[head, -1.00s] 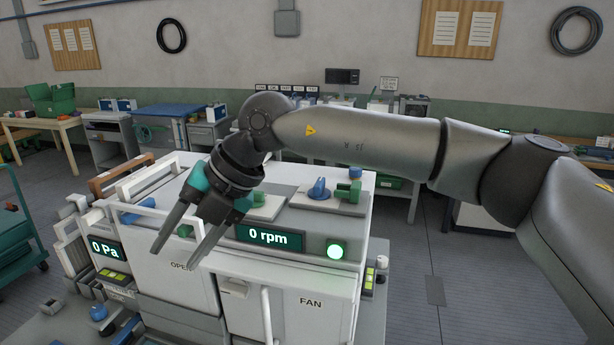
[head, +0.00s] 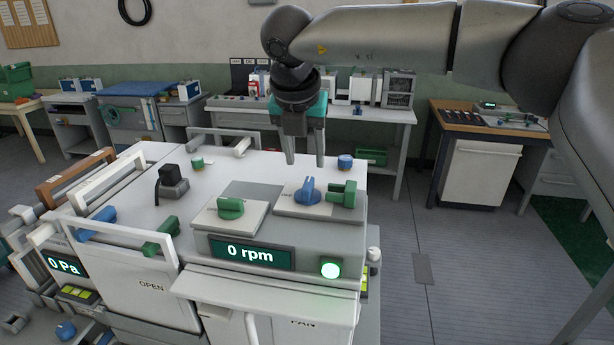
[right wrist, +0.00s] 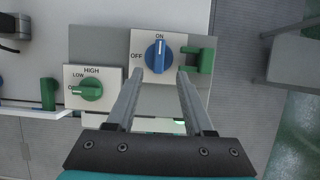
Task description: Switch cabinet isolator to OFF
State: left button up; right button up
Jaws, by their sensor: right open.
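The cabinet isolator is a blue rotary knob (head: 307,190) on a pale plate on the cabinet top. In the right wrist view the knob (right wrist: 159,56) stands upright in the picture, in line with the ON label; OFF is to its left. My right gripper (head: 306,162) points down above the isolator, open and empty. In the right wrist view its fingertips (right wrist: 160,72) lie to either side of the knob's lower end, apart from it. My left gripper is not in view.
A green bracket-like part (head: 343,194) stands close right of the isolator. A green selector knob (head: 230,208) sits to its left. In front are the 0 rpm display (head: 250,252) and a lit green lamp (head: 330,269). A black device (head: 172,180) stands further left on the top.

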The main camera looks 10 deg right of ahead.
aim_at(308, 184)
jog(key=p+x, duration=0.1)
jog(key=x, duration=0.6)
jog(key=shift+w+f, duration=0.15)
jog(key=shift+w+f+p, duration=0.1)
jog(key=shift+f+p, duration=0.2)
jog(key=shift+f, duration=0.1)
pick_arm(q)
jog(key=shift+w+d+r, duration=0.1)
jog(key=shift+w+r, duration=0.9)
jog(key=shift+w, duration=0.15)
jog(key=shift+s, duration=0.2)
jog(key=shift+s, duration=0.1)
pick_arm(e)
grip_shut()
